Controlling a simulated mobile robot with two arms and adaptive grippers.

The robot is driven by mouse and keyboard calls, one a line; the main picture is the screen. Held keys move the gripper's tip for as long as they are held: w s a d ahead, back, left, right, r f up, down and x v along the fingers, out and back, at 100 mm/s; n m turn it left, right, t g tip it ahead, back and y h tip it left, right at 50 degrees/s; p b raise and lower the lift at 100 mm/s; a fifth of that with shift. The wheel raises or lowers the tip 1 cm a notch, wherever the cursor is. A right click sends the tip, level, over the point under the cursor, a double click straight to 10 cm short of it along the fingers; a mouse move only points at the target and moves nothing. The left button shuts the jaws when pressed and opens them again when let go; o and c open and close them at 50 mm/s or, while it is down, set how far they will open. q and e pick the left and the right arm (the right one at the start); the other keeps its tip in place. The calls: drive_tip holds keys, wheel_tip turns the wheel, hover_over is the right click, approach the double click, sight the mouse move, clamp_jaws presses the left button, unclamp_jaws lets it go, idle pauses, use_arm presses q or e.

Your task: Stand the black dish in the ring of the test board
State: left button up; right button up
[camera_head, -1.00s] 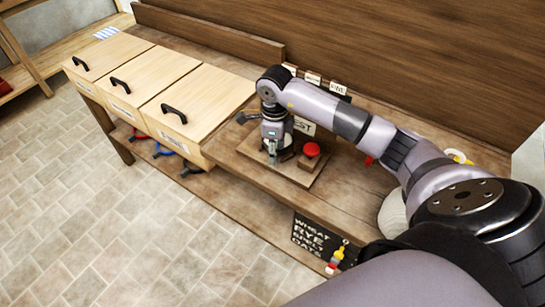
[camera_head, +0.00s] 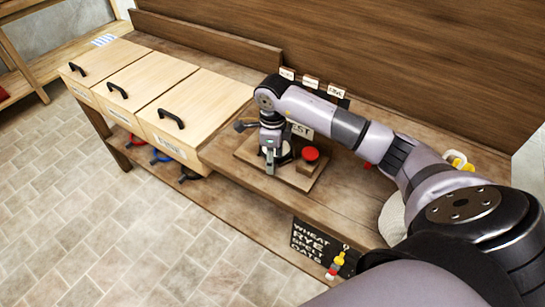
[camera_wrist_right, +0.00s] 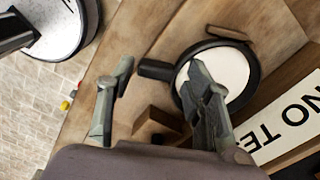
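The black dish (camera_wrist_right: 238,72) has a pale round inside, a dark rim and a short handle that sticks out to the left in the right wrist view. It rests on the wooden test board (camera_head: 297,183), looking level. In the head view only a pale part of it (camera_head: 286,153) shows beside my right gripper (camera_head: 270,165). In the wrist view the fingers of my right gripper (camera_wrist_right: 160,68) are spread, with the handle end in the gap. The right finger covers part of the rim. The ring is not distinct from the dark rim, so I cannot tell if the dish is seated. My left gripper is out of view.
A red button (camera_head: 310,155) on a block is just right of the dish. A white sign (camera_wrist_right: 287,122) stands behind it. Drawer boxes (camera_head: 205,100) stand left of the board. A dark grain sign (camera_head: 318,243) hangs at the front edge.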

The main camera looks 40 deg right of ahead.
drive_tip(key=shift+o, duration=1.4)
